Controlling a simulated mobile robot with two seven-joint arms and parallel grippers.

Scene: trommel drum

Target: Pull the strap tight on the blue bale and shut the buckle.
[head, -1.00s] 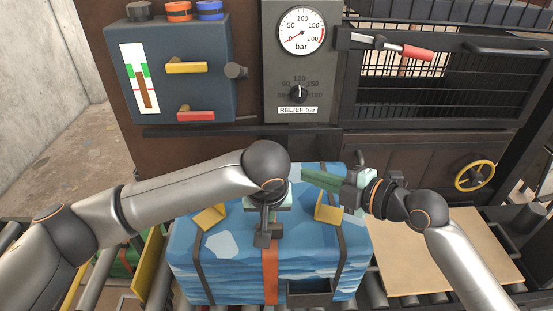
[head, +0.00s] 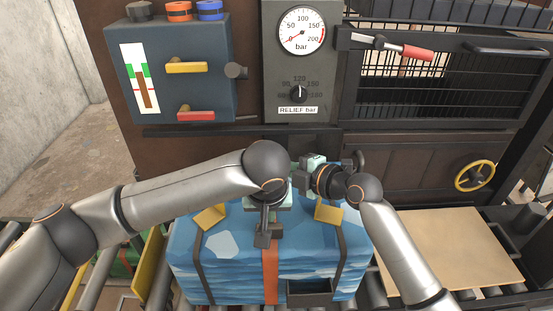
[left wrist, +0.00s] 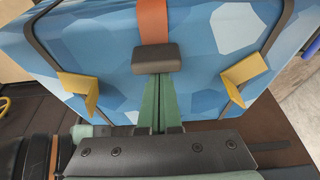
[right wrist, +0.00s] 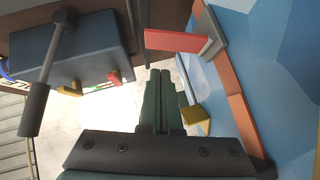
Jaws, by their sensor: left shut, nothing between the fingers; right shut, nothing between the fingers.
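The blue bale (head: 222,270) lies on rollers, with an orange strap (head: 270,275) down the middle of its near face. A dark buckle block (left wrist: 157,58) sits at the end of the orange strap (left wrist: 152,22) in the left wrist view. My left gripper (left wrist: 158,80) is shut and empty, its tips at the block; contact is unclear. My right gripper (right wrist: 160,76) is shut and empty beside the bale's far side. In its view, a red-orange flat tab (right wrist: 176,40) sticks out from a grey piece (right wrist: 209,30) near the strap (right wrist: 242,120). The head view mostly hides its fingers.
Two yellow corner pieces (head: 210,217) (head: 328,212) sit on the bale beside dark bands. The machine with a lever panel (head: 180,75) and pressure gauge (head: 301,31) stands close behind. A tan board (head: 450,250) lies to the right. My wrists are close together above the bale.

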